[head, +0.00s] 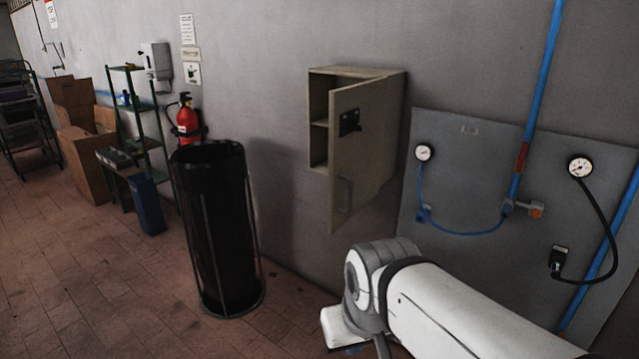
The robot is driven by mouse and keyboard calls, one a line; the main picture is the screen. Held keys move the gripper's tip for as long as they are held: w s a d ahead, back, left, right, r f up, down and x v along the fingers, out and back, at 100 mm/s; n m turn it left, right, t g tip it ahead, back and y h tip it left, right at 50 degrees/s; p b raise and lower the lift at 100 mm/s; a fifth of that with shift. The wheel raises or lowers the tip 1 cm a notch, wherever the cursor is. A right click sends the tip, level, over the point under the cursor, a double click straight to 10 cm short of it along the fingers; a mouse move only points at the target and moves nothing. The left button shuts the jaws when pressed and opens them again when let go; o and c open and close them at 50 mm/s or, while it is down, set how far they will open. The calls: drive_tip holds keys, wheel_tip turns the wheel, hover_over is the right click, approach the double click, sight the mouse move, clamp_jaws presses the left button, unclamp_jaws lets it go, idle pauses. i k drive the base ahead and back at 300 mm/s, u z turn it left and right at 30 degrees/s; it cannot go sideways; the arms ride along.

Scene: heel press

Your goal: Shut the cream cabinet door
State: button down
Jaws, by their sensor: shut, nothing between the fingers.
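The cream cabinet (342,72) is mounted on the grey wall near the middle of the head view. Its door (372,145) stands partly open, swung out from the right side, with its free edge towards the left and the camera. A black latch plate (349,122) and a pale handle (345,194) are on the door's outer face. The gap on the left shows a shelf (319,123) inside; the rest of the inside is hidden by the door. My white arm is at the bottom right, below the door and apart from it in the picture. My gripper is not in view.
A black bin (218,225) in a wire stand is on the floor left of the cabinet. A gauge panel (470,180) with blue pipes is on the wall to the right. A fire extinguisher (187,122), green shelf and cartons are farther left. Floor in front is clear.

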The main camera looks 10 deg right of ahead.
sight(354, 158)
drive_tip(key=z, duration=0.05)
drive_tip(key=i, duration=1)
drive_tip(key=u, duration=0.05)
